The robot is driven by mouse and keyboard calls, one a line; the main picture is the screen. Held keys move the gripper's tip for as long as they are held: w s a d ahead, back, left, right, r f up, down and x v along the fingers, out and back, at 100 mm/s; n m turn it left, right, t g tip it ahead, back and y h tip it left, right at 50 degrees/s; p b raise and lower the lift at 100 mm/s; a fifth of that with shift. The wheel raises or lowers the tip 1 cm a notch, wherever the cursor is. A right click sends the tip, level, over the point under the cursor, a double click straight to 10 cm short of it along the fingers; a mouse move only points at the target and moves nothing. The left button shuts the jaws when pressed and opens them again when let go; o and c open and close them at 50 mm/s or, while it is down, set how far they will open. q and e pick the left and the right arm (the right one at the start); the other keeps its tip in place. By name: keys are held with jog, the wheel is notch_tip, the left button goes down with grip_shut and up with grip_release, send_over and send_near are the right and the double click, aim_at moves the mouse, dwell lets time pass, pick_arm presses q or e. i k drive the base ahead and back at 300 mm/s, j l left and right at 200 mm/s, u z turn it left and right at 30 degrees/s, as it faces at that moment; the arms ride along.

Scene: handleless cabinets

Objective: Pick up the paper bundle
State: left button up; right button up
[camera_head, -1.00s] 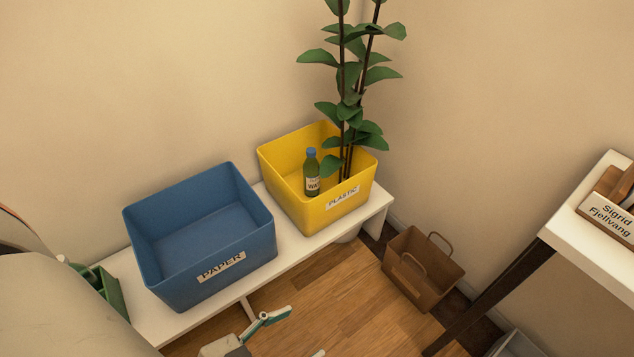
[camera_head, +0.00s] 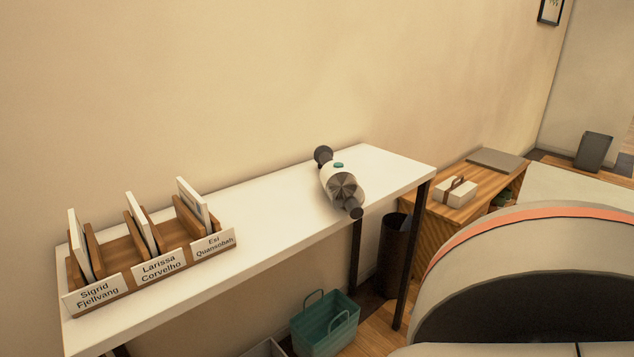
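A white block with a brown band around it, which looks like the paper bundle (camera_head: 455,191), lies on a wooden cabinet top (camera_head: 487,179) at the right of the head view. Its far side is hidden. Neither of my grippers shows in the view, so I cannot see whether they are open or shut.
A white table (camera_head: 275,200) holds a wooden name-labelled sorter (camera_head: 150,245) and a grey cylindrical device (camera_head: 342,184). Below are a teal basket (camera_head: 325,325) and a dark bin (camera_head: 398,242). A flat grey item (camera_head: 499,159) lies behind the bundle.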

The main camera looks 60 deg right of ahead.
aim_at(454, 192)
jog(key=z, duration=2.7)
